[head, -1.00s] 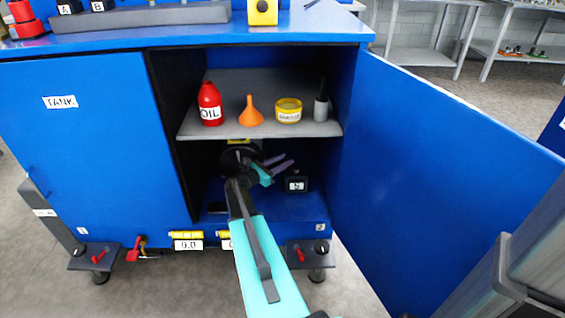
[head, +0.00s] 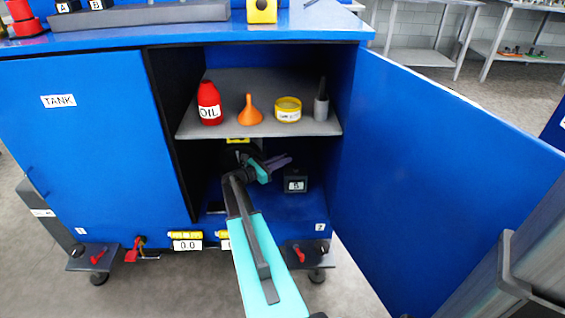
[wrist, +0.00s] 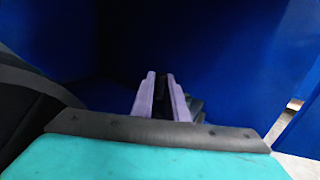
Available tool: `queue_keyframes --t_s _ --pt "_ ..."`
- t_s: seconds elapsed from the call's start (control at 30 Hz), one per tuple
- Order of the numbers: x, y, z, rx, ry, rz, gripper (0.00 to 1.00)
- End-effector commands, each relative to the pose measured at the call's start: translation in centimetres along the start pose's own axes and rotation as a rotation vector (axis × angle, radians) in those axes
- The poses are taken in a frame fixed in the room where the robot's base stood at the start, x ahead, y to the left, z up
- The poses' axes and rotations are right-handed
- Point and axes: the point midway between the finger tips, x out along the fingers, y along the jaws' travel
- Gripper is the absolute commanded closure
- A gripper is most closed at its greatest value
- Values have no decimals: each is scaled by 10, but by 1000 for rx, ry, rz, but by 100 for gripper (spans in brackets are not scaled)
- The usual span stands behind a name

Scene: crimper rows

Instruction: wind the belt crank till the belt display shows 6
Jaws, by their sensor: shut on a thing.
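The belt display (head: 295,184) is a small dark box with a white screen in the lower part of the open cabinet. Its digit looks like a 6, but it is too small to be sure. My gripper (head: 284,160) is inside the cabinet under the shelf, up and left of the display. Its purple fingers (wrist: 161,98) also show in the wrist view, closed around a dark part that I take for the belt crank's handle (wrist: 161,94). The rest of the crank is hidden in shadow and behind my arm.
A grey shelf (head: 262,90) above my gripper holds an oil bottle (head: 209,104), an orange funnel (head: 250,111), a yellow tin (head: 288,110) and a grey holder (head: 321,108). The open blue door (head: 430,170) stands to the right. The cabinet's left wall is close.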

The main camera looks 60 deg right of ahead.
Motion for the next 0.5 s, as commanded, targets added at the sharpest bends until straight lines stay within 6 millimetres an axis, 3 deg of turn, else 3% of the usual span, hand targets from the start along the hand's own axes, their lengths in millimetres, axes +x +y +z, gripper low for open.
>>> queue_keyframes --t_s 0.43,0.47,0.5 --pt "0 2 0 -1 1 -31 100" --pt "0 2 0 -1 1 -31 82" --pt "0 2 0 -1 1 -31 75"
